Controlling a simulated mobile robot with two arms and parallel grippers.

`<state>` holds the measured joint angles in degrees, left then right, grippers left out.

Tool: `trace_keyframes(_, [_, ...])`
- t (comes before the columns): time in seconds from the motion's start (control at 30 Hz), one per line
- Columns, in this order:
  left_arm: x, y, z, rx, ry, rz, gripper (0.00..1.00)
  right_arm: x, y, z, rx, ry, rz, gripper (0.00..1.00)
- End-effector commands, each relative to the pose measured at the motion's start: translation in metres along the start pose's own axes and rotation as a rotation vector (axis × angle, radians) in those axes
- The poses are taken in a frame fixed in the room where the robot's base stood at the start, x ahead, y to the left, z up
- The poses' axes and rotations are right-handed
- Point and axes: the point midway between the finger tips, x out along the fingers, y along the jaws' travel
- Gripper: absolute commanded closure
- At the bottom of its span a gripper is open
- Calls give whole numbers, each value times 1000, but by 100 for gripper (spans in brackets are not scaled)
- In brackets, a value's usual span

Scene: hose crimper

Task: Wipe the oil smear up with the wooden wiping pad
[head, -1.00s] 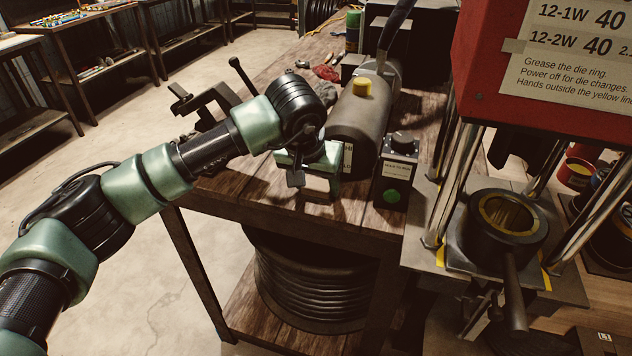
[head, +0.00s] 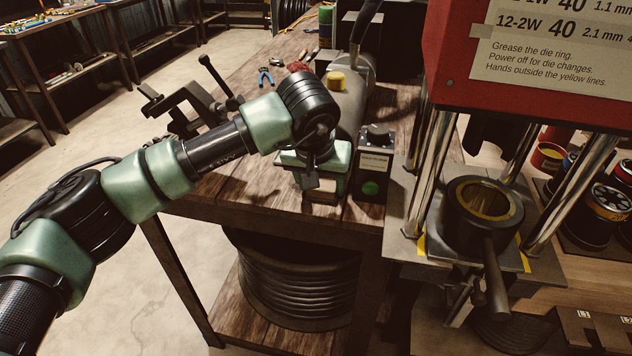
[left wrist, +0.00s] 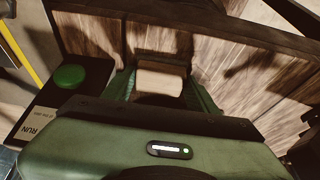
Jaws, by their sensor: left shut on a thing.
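My left gripper (head: 322,184) is at the front part of the wooden workbench (head: 250,190), just left of the small control box with the green button (head: 370,188). It is shut on the wooden wiping pad (head: 321,197), a pale block low between the fingers. The pad also shows in the left wrist view (left wrist: 160,83), between the green fingers, above or on the planks; I cannot tell if it touches them. I cannot make out the oil smear for certain; dark patches on the planks may be shadows. My right gripper is not in view.
A vise (head: 185,108) and blue pliers (head: 265,77) are on the bench to the left. The red crimper press (head: 450,100) with steel columns stands at the right.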

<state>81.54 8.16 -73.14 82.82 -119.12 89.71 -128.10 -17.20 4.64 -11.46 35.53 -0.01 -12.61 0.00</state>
Motion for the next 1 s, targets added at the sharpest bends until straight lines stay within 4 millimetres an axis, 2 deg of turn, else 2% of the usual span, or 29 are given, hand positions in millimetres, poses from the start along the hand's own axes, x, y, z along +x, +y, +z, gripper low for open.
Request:
trace_keyframes(0.27, [1, -3, 1, -1, -2, -1, 82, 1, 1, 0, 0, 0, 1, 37])
trace_keyframes(1.0, [1, -54, 0, -1, -2, -2, 82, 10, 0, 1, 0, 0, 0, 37])
